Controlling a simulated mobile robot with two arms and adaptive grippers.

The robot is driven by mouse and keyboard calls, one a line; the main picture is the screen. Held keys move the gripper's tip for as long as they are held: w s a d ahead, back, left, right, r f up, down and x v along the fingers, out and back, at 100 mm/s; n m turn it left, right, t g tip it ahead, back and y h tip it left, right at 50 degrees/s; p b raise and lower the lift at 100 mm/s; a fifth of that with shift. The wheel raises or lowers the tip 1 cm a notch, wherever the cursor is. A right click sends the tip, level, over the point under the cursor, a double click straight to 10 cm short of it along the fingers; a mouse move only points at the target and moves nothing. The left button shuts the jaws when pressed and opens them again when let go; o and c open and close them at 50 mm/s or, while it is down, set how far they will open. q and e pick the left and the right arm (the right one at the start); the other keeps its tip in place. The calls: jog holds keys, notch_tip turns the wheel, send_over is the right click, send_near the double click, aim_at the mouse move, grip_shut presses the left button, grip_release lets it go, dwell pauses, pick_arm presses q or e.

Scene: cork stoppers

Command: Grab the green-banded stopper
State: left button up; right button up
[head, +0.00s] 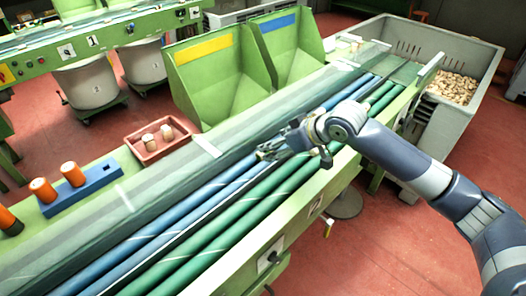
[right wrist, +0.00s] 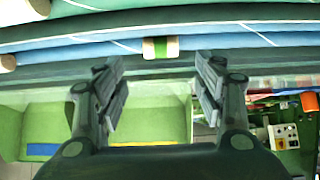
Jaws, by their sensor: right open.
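The green-banded stopper (right wrist: 160,47) shows in the right wrist view as a short pale cork with a green band around its middle. It lies on the blue and dark rollers of the conveyor (head: 205,190). My right gripper (right wrist: 160,76) is open, its two fingers apart on either side of the stopper's line, with the stopper just beyond the fingertips. Nothing is between the fingers. In the head view my right gripper (head: 268,151) is low over the blue rollers, and I cannot make out the stopper beside it. My left gripper is not in view.
A red tray (head: 135,151) with pale corks and a blue block (head: 100,180) with orange cylinders stand left of the rollers. Green bins with a yellow label (head: 204,48) and a blue label (head: 279,24) stand behind. A grey crate (head: 487,58) of corks is at the far right.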

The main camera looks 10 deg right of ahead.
aim_at(267, 152)
jog(key=shift+w+a+f, duration=0.35)
jog(key=shift+w+f, duration=0.05)
jog(key=shift+f, duration=0.1)
jog(key=x, duration=0.4)
jog(key=shift+f+p, duration=0.25)
jog(key=shift+p, duration=0.05)
jog(key=shift+w+a+f, duration=0.1)
jog(key=shift+f, duration=0.05)
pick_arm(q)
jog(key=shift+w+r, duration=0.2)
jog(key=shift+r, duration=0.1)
pick_arm(e)
jog(key=c, duration=0.8)
